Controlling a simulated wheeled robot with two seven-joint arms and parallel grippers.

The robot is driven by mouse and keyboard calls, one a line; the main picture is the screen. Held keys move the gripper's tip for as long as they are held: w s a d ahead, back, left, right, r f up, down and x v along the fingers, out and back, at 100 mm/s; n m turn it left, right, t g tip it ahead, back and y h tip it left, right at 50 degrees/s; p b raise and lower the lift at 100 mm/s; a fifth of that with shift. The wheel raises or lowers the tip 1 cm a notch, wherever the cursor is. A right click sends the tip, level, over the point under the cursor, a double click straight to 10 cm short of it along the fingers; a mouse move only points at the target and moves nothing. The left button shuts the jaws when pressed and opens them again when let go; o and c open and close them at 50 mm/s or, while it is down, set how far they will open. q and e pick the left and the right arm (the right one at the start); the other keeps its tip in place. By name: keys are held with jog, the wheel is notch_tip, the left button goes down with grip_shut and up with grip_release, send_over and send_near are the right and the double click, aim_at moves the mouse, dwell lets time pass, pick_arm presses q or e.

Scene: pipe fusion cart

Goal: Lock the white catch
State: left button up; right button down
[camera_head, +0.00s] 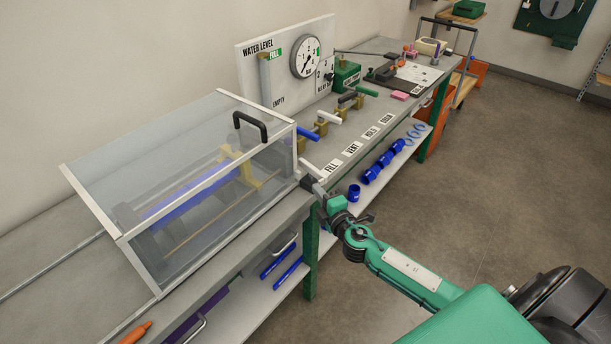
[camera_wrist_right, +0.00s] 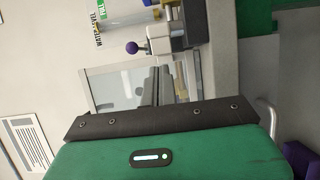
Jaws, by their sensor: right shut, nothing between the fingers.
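The white catch (camera_head: 311,166) shows as a short pale lever at the right end of the clear-lidded box (camera_head: 168,187). My right gripper (camera_head: 308,183) is at the box's near right corner, just below the catch. Its fingers are shut and empty. I cannot tell whether they touch the catch. In the right wrist view a white block with a dark purple ball knob (camera_wrist_right: 132,47) stands beyond the green gripper body; I cannot tell if this is part of the catch. Whether the catch is locked is not clear. My left gripper is out of view.
The lid is down, with a black handle (camera_head: 250,126) on top. Valves with coloured levers stand behind the box, near a water level board (camera_head: 285,62). Blue fittings (camera_head: 372,174) lie on the lower shelf. An orange tool (camera_head: 135,333) lies at the front left.

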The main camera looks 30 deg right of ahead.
aim_at(303, 164)
jog(key=w+p, duration=0.1)
jog(key=w, duration=0.7)
jog(key=shift+w+d+p, duration=0.15)
jog(key=shift+w+p, duration=0.15)
jog(key=shift+w, duration=0.6)
jog(key=shift+w+m+h, duration=0.2)
jog(key=shift+m+h, duration=0.6)
jog(key=shift+h, duration=0.5)
jog(key=shift+w+m+g+h, duration=0.15)
jog(key=shift+m+g+h, duration=0.2)
jog(key=shift+h, duration=0.25)
jog(key=shift+f+m+h+b, duration=0.1)
jog(key=shift+m+h+b, duration=0.15)
jog(key=shift+h+b, duration=0.05)
jog(key=m+h+b, duration=0.1)
jog(key=m+g+h+b, duration=0.1)
jog(key=shift+w+f+h, duration=0.15)
jog(key=shift+w+h, duration=0.15)
jog(key=shift+w+d+m+g+h+b, duration=0.15)
jog(key=shift+m+g+h+b, duration=0.45)
jog(key=shift+h, duration=0.4)
jog(key=shift+d+r+b, duration=0.2)
jog(key=shift+d+b, duration=0.05)
jog(key=shift+b, duration=0.25)
jog(key=shift+w, duration=0.1)
